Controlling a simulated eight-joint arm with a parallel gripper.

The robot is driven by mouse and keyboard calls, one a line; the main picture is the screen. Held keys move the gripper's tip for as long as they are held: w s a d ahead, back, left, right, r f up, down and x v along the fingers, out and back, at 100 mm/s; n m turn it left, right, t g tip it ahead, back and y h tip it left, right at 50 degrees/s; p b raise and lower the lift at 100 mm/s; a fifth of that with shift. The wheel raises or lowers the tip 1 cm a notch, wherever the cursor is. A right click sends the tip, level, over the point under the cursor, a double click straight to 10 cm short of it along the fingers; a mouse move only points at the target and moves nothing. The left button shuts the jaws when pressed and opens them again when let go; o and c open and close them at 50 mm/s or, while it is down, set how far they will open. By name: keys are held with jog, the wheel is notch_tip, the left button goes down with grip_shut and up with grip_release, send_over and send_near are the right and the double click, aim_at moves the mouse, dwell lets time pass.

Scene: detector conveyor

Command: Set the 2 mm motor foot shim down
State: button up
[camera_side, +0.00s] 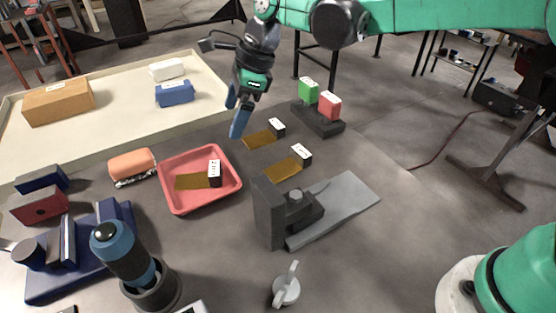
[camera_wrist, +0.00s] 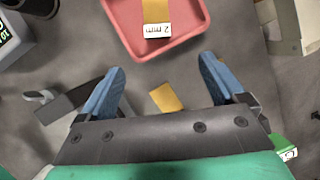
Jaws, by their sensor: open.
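The shim in the red tray (camera_side: 228,186) is a brass-coloured strip (camera_side: 190,182) with a dark block at one end. Its white label reads like 2 mm in the wrist view (camera_wrist: 157,30). It lies flat on the tray floor, with nothing holding it. My gripper (camera_side: 237,114) is open and empty, above and behind the tray in the side view. In the wrist view my gripper's two blue fingers (camera_wrist: 162,68) are spread apart, with the tray beyond them.
Two similar shims (camera_side: 258,139) (camera_side: 281,171) lie on the table right of the tray. A dark clamp block (camera_side: 267,213) with a grey plate (camera_side: 345,205) stands in front. An orange-pink bundle (camera_side: 132,164) sits left of the tray. Green and red blocks (camera_side: 309,91) stand behind.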

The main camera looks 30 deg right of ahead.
jog(key=s+d+r+n+t+h, duration=0.2)
jog(key=s+d+r+n+t, duration=0.15)
jog(key=s+d+n, duration=0.5)
jog(key=s+d+f+n+t+h, duration=0.1)
jog(key=s+d+f+n+h, duration=0.1)
jog(key=s+d+n, duration=0.5)
jog(key=d+f+n, duration=0.1)
jog(key=n, duration=0.5)
jog(key=shift+s+d+t, duration=0.2)
jog(key=shift+d+t, duration=0.15)
jog(key=shift+d, duration=0.05)
